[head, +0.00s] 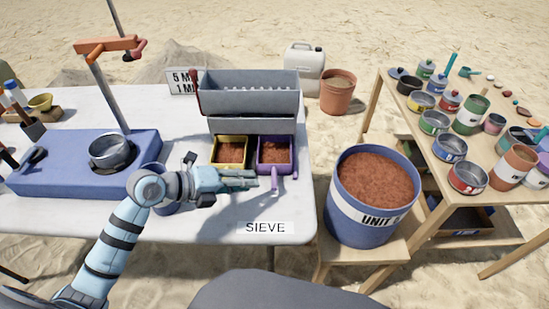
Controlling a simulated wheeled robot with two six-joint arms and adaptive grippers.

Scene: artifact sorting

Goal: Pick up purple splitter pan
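The purple splitter pan (261,160) sits on the white table in front of the grey splitter box, filled with reddish-brown soil. Its short purple handle (274,183) points toward the front edge. A yellow pan (215,160) with similar soil sits directly left of it. My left gripper (250,180) is in front of the two pans, its fingers pointing right toward the purple handle. The fingers look apart, with nothing seen between them. A small gap seems to separate the fingertips from the handle. The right gripper is not in view.
The grey splitter box (250,100) stands behind the pans. A blue sieve base (60,175) with a metal bowl is at left. A blue soil bucket (345,215) stands right of the table. A wooden table (435,190) at right holds several pots. The front table area by the SIEVE label is clear.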

